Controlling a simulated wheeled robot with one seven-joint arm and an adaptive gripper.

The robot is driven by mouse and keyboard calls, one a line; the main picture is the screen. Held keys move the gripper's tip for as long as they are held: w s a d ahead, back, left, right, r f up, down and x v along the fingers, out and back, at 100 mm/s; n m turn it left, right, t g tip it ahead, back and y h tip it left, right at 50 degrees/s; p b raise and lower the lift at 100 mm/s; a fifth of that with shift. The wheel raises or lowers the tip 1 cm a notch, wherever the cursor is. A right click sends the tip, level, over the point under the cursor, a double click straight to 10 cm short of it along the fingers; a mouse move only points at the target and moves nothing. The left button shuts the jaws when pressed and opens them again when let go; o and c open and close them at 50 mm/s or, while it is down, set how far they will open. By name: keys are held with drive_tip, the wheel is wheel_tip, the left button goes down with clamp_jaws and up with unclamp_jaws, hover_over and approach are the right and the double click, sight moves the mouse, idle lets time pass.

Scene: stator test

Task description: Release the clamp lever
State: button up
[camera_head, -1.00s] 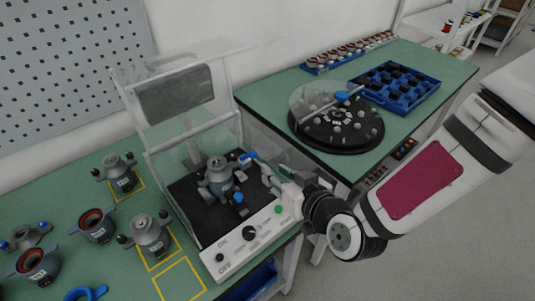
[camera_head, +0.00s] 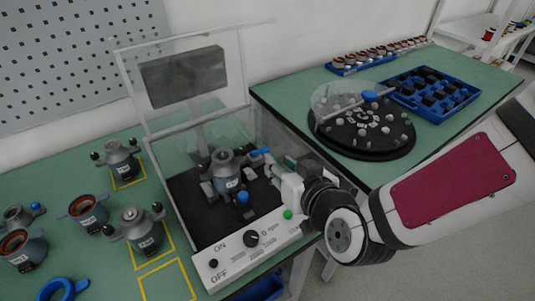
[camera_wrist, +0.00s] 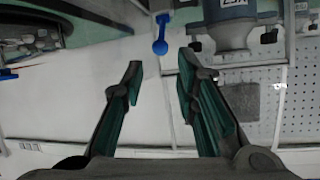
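The test station (camera_head: 183,217) holds a grey stator unit (camera_head: 228,172) on its black bed, under a raised clear cover. A clamp lever with a blue tip (camera_head: 260,152) points right from the unit's upper right side. A second blue-tipped lever (camera_head: 243,197) is at the unit's front. My gripper (camera_head: 272,166) is just right of the first lever. In the wrist view, my gripper (camera_wrist: 160,66) is open and empty, with a blue-tipped lever (camera_wrist: 160,46) just beyond the gap between the fingertips. Whether a finger touches it cannot be told.
The station's front panel (camera_head: 252,247) has knobs and a green button below my gripper. Several stator units, one of them grey (camera_head: 140,232), stand on the green bench at left. A black turntable (camera_head: 365,145) and blue tray (camera_head: 433,92) are on the right bench.

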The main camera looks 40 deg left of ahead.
sight(266, 152)
drive_tip(key=x, duration=1)
drive_tip(key=shift+c, duration=0.6)
clamp_jaws()
